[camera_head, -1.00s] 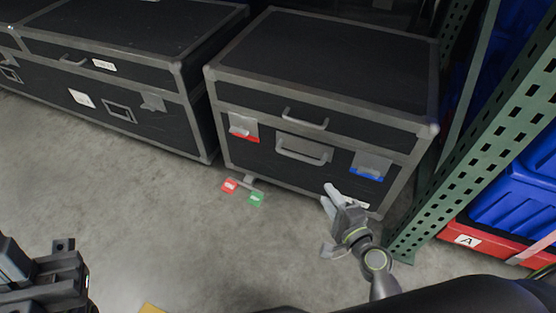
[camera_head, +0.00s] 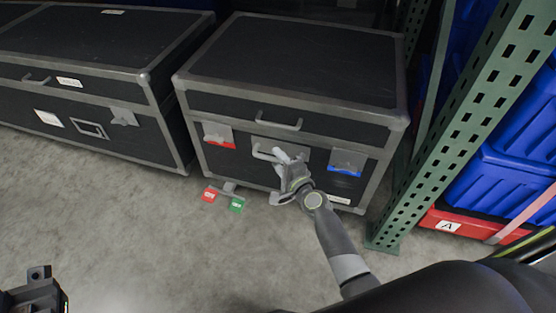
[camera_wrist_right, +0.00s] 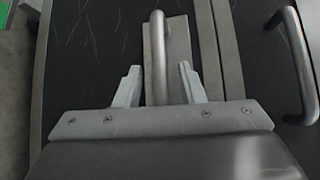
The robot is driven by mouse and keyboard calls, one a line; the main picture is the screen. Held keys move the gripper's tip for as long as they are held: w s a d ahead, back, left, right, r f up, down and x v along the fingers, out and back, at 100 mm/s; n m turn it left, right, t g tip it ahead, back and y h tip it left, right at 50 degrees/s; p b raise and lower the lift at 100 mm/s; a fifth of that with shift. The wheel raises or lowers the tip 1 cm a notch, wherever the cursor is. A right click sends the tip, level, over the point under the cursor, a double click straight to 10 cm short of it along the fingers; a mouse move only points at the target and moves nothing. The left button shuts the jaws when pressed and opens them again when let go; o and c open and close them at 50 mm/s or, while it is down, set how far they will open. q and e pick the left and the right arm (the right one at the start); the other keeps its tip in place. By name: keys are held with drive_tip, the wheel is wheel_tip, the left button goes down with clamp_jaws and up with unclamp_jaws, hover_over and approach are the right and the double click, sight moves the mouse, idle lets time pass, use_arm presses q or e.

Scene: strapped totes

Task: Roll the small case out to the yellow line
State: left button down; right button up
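The small case (camera_head: 290,72) is black with grey metal edges and stands on the floor right of a larger case. Its front has an upper handle (camera_head: 278,121), a lower handle (camera_head: 262,152), a red-edged latch (camera_head: 217,135) and a blue-edged latch (camera_head: 345,164). Red (camera_head: 209,194) and green (camera_head: 237,205) tabs sit low at its front. My right gripper (camera_head: 283,156) is at the lower handle. In the right wrist view its fingers (camera_wrist_right: 160,85) are apart, with the handle bar (camera_wrist_right: 158,45) between them. My left gripper (camera_head: 38,285) is partly cut off at lower left. The yellow line is not visible.
The larger black case (camera_head: 80,85) stands close on the left. A green perforated rack post (camera_head: 450,130) stands close on the right, with blue totes (camera_head: 505,190) and a red tote labelled A (camera_head: 450,226) behind it. The concrete floor (camera_head: 150,240) in front is clear.

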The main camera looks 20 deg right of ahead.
drive_tip(key=shift+w+a, duration=0.1)
drive_tip(key=shift+w, duration=0.25)
drive_tip(key=shift+c, duration=0.4)
clamp_jaws()
drive_tip(key=shift+s+f, duration=0.1)
drive_tip(key=shift+f, duration=0.05)
